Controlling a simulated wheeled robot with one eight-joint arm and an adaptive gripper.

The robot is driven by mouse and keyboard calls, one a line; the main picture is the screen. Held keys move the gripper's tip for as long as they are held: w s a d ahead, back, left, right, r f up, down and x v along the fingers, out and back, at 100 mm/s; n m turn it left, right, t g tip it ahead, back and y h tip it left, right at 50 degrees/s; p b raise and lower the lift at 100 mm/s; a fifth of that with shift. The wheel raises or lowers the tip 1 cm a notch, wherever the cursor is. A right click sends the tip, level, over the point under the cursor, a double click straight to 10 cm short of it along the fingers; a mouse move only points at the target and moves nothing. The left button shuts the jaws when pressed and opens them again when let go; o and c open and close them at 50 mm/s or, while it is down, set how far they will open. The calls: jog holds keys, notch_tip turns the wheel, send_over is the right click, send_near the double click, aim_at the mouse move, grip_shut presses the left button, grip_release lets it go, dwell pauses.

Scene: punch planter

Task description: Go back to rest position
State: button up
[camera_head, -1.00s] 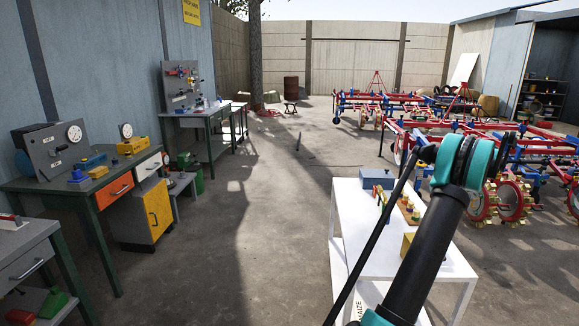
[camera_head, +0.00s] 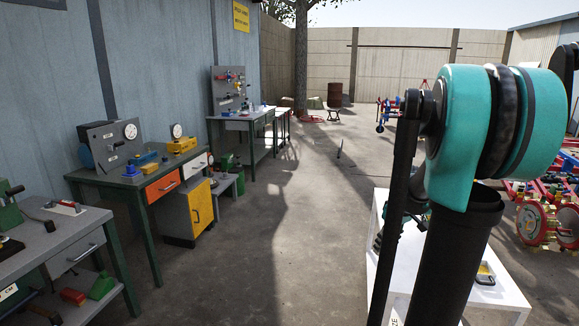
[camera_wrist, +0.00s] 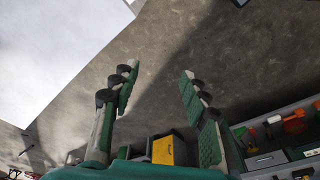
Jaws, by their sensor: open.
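My gripper (camera_wrist: 160,85) shows in the wrist view with its two green-padded fingers spread apart and nothing between them. Bare concrete floor lies behind the fingers. In the head view my raised arm fills the right side, and the gripper itself cannot be made out clearly there. The arm stands in front of a white table (camera_head: 505,300) and hides most of its top.
Workbenches (camera_head: 140,180) line the left wall, with a yellow cabinet (camera_head: 188,210) beneath one. A far bench (camera_head: 240,122) stands before a tree (camera_head: 301,60). Red wheeled machinery (camera_head: 540,222) is at the right. The middle floor (camera_head: 290,235) is clear.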

jog(key=s+a+f+m+t, duration=0.1)
jog(key=s+a+f, duration=0.3)
jog(key=s, duration=0.4)
jog(key=s+a+f+m+t+h, duration=0.1)
jog(key=s+a+f+m, duration=0.3)
jog(key=s+a, duration=0.3)
jog(key=shift+s+a+t, duration=0.3)
jog(key=shift+s, duration=0.4)
jog(key=shift+f, duration=0.1)
